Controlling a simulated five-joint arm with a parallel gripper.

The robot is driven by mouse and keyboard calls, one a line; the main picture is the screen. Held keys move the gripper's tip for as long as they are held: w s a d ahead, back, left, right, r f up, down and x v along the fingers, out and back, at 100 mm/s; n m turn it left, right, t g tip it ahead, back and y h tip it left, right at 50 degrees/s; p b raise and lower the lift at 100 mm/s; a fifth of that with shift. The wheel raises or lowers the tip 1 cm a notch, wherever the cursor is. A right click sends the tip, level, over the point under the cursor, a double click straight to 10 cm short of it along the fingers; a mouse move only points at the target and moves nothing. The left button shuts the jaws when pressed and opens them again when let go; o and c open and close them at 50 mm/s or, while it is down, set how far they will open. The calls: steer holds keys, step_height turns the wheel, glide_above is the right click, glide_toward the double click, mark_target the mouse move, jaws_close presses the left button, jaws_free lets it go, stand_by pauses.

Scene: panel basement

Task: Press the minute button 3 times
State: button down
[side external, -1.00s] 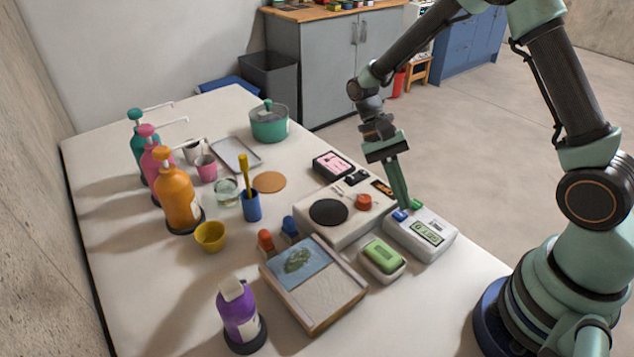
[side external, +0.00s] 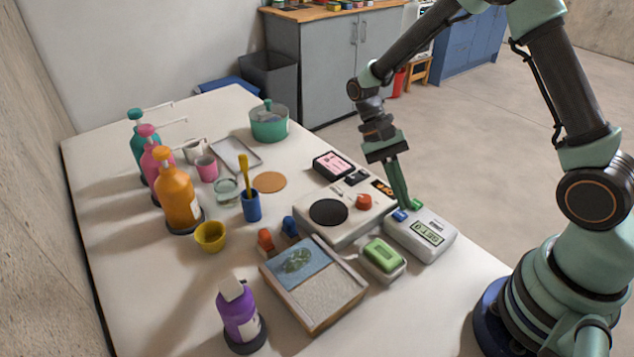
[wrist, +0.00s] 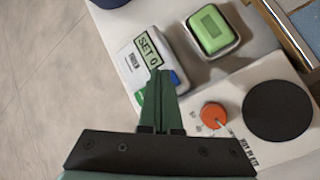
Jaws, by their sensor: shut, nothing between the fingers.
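A white timer box (side external: 446,246) sits near the table's right edge. Its green display (side external: 429,231) reads "SET 0", and this shows clearly in the wrist view (wrist: 148,47). A blue button (side external: 399,215) and a green button (side external: 417,203) are at its far end. I cannot read which is the minute button. My gripper (side external: 405,205) is shut and empty, pointing down with its tips at the button end of the timer. In the wrist view my gripper (wrist: 159,76) covers part of the timer between the blue and green patches. I cannot tell whether it touches a button.
A hot plate with a dark disc (side external: 328,213) and red knob (side external: 364,201) stands left of the timer. A green soap bar (side external: 383,253) in a dish is in front. A framed tray (side external: 318,318) and pump bottles (side external: 177,192) lie further left.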

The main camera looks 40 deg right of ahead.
mark_target(399, 210)
steer(key=shift+f, duration=0.15)
steer(key=shift+d+f, duration=0.15)
steer(key=shift+f, duration=0.15)
steer(key=shift+f, duration=0.45)
stand_by(0.9)
steer(key=shift+r, duration=0.9)
steer(key=shift+r, duration=2.5)
stand_by(0.7)
